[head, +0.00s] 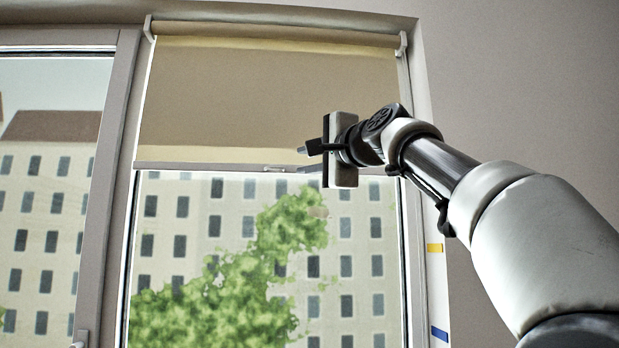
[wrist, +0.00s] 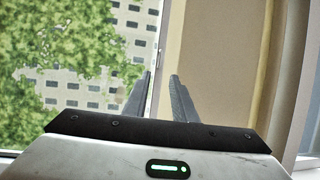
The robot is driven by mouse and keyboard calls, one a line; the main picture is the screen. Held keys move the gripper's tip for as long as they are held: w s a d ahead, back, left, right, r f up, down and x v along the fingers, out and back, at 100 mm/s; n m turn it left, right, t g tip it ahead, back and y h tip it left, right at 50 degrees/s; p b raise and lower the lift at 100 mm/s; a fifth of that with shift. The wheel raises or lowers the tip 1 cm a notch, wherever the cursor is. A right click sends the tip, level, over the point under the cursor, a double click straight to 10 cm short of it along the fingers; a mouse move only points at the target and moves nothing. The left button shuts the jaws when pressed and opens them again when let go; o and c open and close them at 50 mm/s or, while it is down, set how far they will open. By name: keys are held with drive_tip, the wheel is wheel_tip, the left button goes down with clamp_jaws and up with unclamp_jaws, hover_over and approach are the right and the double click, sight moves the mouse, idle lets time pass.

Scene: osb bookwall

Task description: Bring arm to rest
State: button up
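My arm reaches in from the lower right of the head view, raised in front of a window. My gripper (head: 298,168) points left, near the bottom rail (head: 215,167) of a beige roller blind (head: 260,100). The blind is partly lowered over the upper pane. In the wrist view, the two fingers of my gripper (wrist: 160,74) stand apart with a gap between them. The blind's rail (wrist: 163,35) runs upward in line with that gap. I see nothing held between the fingers. I cannot tell how far the fingertips are from the rail.
The window frame (head: 119,190) stands to the left, with a second pane (head: 50,200) beyond it. A plain wall (head: 530,80) fills the right. Buildings and a green tree show outside through the glass. The space below my gripper, in front of the pane, looks clear.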

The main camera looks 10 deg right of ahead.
drive_tip(key=shift+s+d, duration=0.15)
drive_tip(key=shift+s, duration=0.25)
